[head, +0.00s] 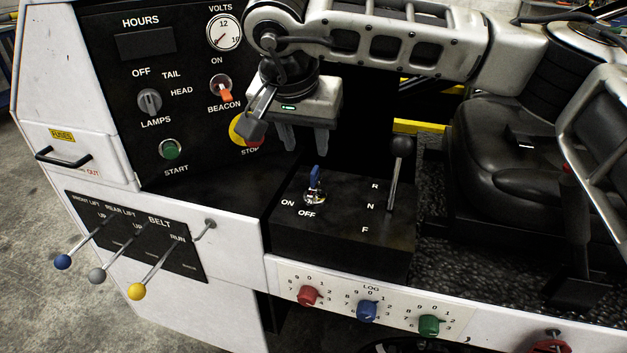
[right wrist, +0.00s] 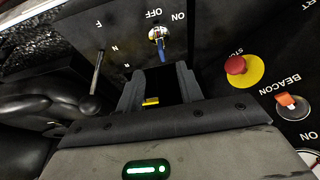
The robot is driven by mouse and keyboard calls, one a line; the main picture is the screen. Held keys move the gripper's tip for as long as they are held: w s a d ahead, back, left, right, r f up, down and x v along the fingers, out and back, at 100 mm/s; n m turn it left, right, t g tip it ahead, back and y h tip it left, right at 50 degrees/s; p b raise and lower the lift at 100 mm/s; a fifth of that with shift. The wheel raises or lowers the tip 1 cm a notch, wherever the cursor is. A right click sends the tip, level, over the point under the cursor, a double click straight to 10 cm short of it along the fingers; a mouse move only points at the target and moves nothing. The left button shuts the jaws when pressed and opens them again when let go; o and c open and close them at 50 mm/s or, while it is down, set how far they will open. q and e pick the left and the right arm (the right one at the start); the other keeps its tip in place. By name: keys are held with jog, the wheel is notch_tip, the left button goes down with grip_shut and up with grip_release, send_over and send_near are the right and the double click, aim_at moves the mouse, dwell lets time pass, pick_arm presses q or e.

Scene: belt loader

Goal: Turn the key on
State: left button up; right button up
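The blue key (head: 315,178) sits in a round silver switch (head: 315,197) on the black console, with ON printed to its left and OFF below. My right gripper (head: 305,150) hangs above and slightly behind the key, fingers pointing down, open and empty. In the right wrist view the key (right wrist: 162,48) lies just beyond the gap between the two fingers (right wrist: 159,78), not touching them. I cannot tell exactly which mark the key points to. My left gripper is not in view.
A black-knobbed gear lever (head: 396,172) stands right of the key. The red stop button (right wrist: 235,64) and orange beacon switch (head: 221,90) are on the upright panel. Belt levers (head: 112,262) stick out at lower left. The black seat (head: 505,150) is at right.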

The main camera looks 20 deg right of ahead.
aim_at(312, 175)
jog(key=p+x, duration=0.1)
jog(key=x, duration=1.1)
jog(key=shift+f, duration=0.25)
grip_shut()
